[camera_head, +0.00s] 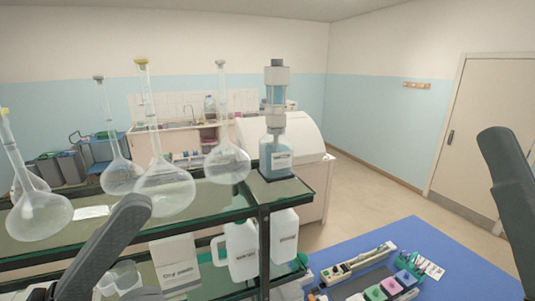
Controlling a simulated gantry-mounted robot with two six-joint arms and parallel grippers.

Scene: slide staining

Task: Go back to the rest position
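Dark grey links of my own arms show at the lower left and at the right edge of the head view. Neither gripper shows; their fingers are outside the picture or hidden. A blue table (375,238) is at the lower right. On it are a pale rack (357,261) with small items and a grey holder with several coloured-cap bottles (375,292). The table's near part is cut off by the picture's lower edge.
A glass-topped shelf (225,209) at the left carries several round-bottomed flasks (165,188) and a bottle with a dispenser (276,157). White jugs (241,250) stand on its lower level. Open floor (375,195) lies between the table and the door (480,130).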

